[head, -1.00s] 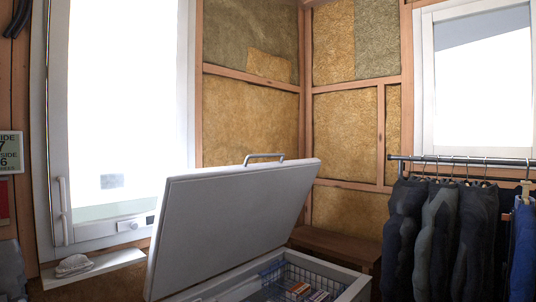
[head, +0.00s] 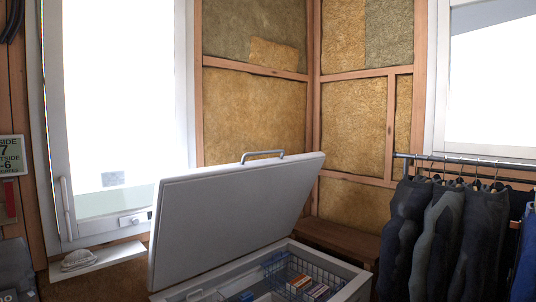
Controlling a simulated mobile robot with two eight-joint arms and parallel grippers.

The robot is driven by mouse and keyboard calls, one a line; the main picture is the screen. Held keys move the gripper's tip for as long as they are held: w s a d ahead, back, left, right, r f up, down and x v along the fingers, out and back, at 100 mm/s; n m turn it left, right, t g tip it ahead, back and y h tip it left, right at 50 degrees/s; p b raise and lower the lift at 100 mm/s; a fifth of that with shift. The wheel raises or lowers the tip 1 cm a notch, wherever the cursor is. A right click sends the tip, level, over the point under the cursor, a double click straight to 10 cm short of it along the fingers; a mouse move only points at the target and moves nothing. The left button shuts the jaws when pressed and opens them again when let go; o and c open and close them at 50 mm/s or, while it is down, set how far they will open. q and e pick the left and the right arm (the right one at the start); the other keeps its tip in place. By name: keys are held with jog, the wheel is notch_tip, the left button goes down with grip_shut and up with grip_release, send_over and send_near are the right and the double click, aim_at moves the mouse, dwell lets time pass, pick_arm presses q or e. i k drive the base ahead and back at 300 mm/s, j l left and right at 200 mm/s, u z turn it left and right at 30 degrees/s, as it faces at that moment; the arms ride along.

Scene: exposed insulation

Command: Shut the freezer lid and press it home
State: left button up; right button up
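A white chest freezer (head: 349,287) stands at the bottom centre of the head view, its lid (head: 225,215) raised and tilted back. A grey bar handle (head: 262,155) sits on the lid's upper edge. Inside, a wire basket (head: 325,277) holds several small boxes (head: 308,286), and blue items (head: 240,297) lie lower down. The freezer's front and lower part are cut off by the frame. Neither of my grippers shows in this view.
A rail of dark wetsuits (head: 440,235) stands to the right. A wooden bench (head: 345,241) is behind the freezer. A window sill (head: 95,261) with a pale object (head: 79,259) is at the left, below a tall window (head: 118,110).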

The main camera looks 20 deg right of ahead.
aim_at(203, 219)
jog(key=l+u, duration=0.4)
jog(key=l, duration=0.65)
jog(key=i+l+u, duration=0.2)
jog(key=l, duration=0.15)
jog(key=l+u, duration=0.4)
jog(key=l, duration=0.25)
